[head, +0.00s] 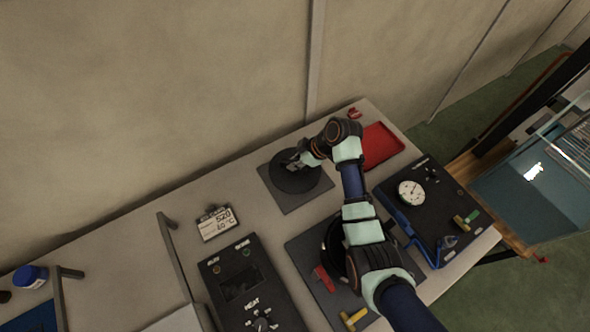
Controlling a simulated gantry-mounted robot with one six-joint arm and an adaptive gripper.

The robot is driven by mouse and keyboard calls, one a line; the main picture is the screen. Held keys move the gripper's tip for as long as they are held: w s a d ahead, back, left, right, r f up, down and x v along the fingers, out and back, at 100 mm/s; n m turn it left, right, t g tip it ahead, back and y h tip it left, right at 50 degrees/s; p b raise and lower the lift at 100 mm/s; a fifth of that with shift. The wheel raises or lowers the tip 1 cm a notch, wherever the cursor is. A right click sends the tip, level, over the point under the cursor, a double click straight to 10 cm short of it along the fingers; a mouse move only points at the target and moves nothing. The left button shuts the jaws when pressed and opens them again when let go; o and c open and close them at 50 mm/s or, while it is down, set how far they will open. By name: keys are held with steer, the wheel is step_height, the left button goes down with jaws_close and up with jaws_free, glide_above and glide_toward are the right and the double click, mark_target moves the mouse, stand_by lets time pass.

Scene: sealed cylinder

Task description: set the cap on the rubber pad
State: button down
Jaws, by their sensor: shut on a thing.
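The cap (292,181) is a dark round disc at the middle of the head view. It is over the rubber pad (312,200), a dark grey square mat on the bench. My gripper (297,160) reaches in from the right and is shut on the cap's top. The cap looks flat and inside the pad's edges. I cannot tell whether it touches the pad or hangs just above it. The fingertips are small and partly dark against the cap. The cylinder on its dark base plate (298,249) is mostly hidden behind my arm.
A red tray (381,146) lies right of the pad. A gauge panel (437,193) with a blue hose stands at the right. A wall runs behind the bench.

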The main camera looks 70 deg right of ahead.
step_height(320, 180, down, 4)
steer(key=shift+f+b, duration=0.1)
steer(key=shift+b, duration=0.4)
steer(key=c, duration=1.2)
jaws_free()
steer(key=shift+f, duration=0.1)
steer(key=shift+s+r, duration=0.15)
steer(key=shift+r, duration=0.35)
steer(key=p+v, duration=0.3)
steer(key=v, duration=0.8)
steer(key=shift+r, duration=0.1)
